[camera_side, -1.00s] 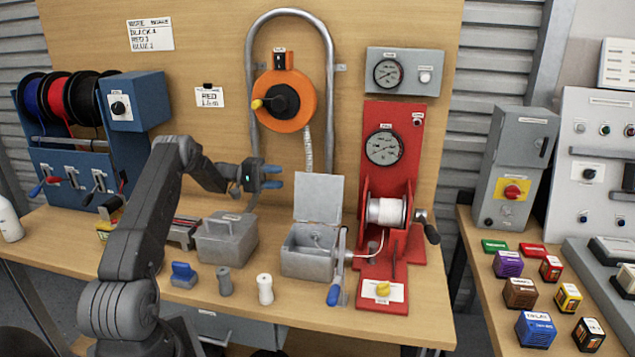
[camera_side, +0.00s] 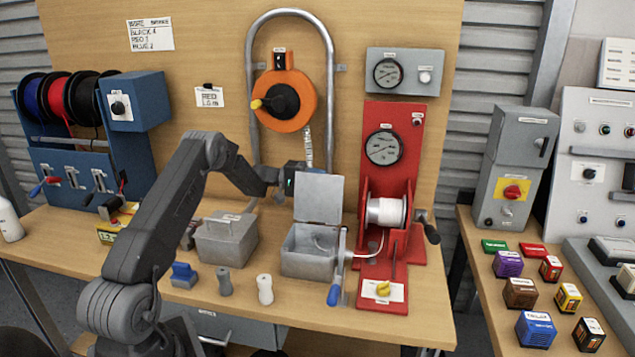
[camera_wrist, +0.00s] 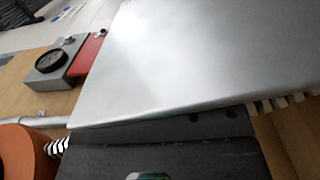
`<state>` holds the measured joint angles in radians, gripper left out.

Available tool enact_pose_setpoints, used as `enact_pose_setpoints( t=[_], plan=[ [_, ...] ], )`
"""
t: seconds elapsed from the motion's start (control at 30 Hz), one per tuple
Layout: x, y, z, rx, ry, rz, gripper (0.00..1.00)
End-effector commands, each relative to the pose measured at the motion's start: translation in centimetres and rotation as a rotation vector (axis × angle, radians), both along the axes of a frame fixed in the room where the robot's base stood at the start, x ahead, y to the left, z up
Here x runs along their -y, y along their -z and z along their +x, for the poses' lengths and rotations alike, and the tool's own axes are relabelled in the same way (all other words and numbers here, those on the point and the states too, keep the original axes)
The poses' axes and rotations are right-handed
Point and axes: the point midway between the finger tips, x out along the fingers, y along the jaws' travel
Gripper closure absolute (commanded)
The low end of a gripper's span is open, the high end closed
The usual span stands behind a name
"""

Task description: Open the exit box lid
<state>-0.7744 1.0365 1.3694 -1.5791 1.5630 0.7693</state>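A grey box (camera_side: 303,262) stands on the bench left of the red winch panel. Its lid (camera_side: 319,198) is raised upright at the back edge, and a cable shows inside. I take it for the exit box, though no readable label confirms this. My gripper (camera_side: 314,169) is at the top of the raised lid, on its far side. The lid hides most of the fingers. In the wrist view the lid (camera_wrist: 200,60) is a large grey plate close across the camera, over my gripper's dark body. I cannot tell whether they touch or how the fingers stand.
A second grey box (camera_side: 226,242) stands to the left, its lid down. The red winch panel (camera_side: 383,151) with a white spool (camera_side: 386,211) and crank stands close right. Behind are an orange reel (camera_side: 299,107) and a bent pipe (camera_side: 249,92) on the board.

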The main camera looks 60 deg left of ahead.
Motion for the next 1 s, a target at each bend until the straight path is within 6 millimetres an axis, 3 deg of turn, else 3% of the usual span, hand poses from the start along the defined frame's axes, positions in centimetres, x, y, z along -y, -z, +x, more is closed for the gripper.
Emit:
enact_pose_setpoints(
  t=[0.1, 0.5, 1.0],
  plan=[
    [-0.01, -0.01, -0.01, 0.0, 0.0, 0.0, 0.64],
    [-0.03, 0.03, -0.03, 0.0, 0.0, 0.0, 1.0],
    [0.61, -0.52, -0.69, 0.06, 0.0, 0.062, 1.0]
  ],
)
